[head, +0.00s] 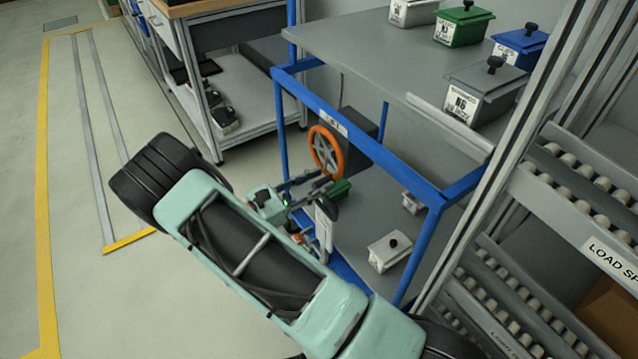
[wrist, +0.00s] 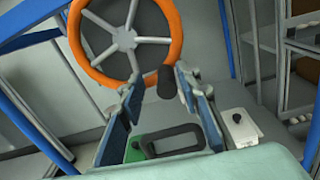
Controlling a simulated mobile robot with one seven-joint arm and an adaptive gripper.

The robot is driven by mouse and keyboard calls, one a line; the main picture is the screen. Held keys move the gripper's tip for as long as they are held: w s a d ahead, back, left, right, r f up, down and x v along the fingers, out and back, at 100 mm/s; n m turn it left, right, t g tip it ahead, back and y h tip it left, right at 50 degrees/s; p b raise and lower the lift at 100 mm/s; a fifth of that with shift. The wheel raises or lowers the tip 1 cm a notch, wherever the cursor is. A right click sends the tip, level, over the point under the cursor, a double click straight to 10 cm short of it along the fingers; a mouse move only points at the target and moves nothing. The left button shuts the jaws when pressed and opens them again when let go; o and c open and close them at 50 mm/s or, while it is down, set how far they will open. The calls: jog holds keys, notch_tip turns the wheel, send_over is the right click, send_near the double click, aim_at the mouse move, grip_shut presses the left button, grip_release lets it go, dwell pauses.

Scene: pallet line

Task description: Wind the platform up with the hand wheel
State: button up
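The hand wheel (head: 326,151) has an orange rim and grey spokes and faces out from a dark box on the blue-framed lift. It fills the upper left of the wrist view (wrist: 124,39). A dark knob (wrist: 166,82) shows just below its rim, between my fingers; I cannot tell if they touch it. My gripper (wrist: 154,84) is open, its two fingers apart just below the wheel. The grey platform (head: 350,50) is the top of the blue frame.
A green bin (head: 464,24), a blue bin (head: 519,46) and grey bins, one labelled N6 (head: 478,95), stand on the platform. A white lidded bin (head: 390,252) sits on the lower shelf. A roller rack (head: 590,185) stands at right. Floor at left is clear.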

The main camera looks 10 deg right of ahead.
jog(key=shift+s+d, duration=0.1)
jog(key=shift+s+a+f, duration=0.1)
jog(key=shift+a, duration=0.1)
jog(key=v, duration=1.1)
jog(key=shift+a, duration=0.35)
